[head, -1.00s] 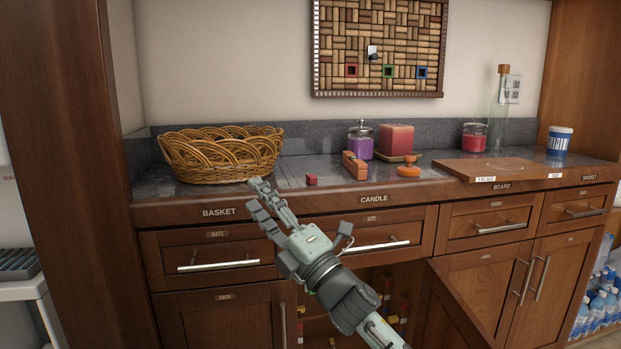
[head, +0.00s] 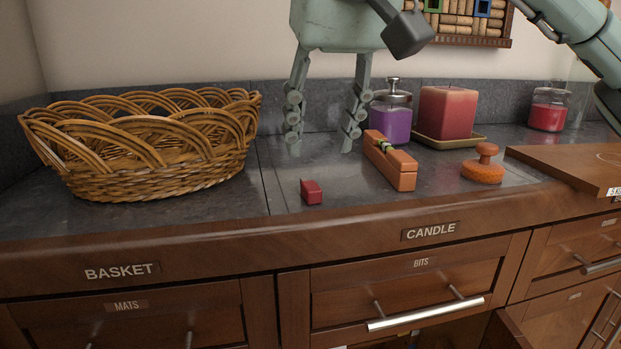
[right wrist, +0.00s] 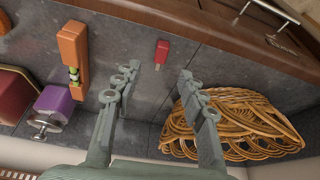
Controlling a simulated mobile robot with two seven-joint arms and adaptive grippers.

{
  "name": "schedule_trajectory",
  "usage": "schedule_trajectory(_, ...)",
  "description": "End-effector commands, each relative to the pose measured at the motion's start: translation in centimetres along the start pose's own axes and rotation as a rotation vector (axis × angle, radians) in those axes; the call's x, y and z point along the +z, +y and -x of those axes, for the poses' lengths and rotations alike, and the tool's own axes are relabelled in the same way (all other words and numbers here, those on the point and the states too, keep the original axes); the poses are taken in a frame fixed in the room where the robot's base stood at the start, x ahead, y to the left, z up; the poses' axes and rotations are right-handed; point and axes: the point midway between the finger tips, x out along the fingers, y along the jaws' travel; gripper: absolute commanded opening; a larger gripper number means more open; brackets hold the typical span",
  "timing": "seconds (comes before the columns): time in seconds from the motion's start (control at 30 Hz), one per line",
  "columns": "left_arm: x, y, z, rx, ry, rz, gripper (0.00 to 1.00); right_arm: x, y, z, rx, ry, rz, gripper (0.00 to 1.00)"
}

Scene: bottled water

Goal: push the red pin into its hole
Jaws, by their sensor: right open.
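The red pin (head: 312,192), a small red block, lies on the dark counter near its front edge. It also shows in the right wrist view (right wrist: 161,53), just beyond the fingertips and between their lines. My right gripper (head: 320,145) is open and empty, pointing down over the counter behind the pin, not touching it. Its two fingers also show in the right wrist view (right wrist: 158,76). The cork board (head: 470,29) on the wall shows a green-framed and a blue-framed square; its red-framed square cannot be seen now. My left gripper is not in view.
A wicker basket (head: 150,150) stands left of the pin. An orange block with a level vial (head: 390,162) lies to its right, with a purple jar (head: 391,122), red candle (head: 446,112) and orange knob-topped piece (head: 483,168) beyond. Counter around the pin is clear.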

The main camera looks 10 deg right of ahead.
Motion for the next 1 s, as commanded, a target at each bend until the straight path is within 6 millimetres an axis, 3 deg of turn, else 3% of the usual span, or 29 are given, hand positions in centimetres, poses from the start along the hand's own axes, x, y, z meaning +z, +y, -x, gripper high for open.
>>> schedule_trajectory(0.6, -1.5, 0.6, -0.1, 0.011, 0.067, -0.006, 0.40, -0.1, 0.0, -7.2, 0.015, 0.002, 0.004, 0.41)
schedule_trajectory(0.87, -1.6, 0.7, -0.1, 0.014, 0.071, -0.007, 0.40, -0.2, 0.0, -7.5, 0.015, 0.004, 0.004, 0.41)
schedule_trajectory(1.0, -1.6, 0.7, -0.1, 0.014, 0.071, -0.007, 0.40, -0.2, 0.0, -7.5, 0.014, 0.004, 0.004, 0.25)
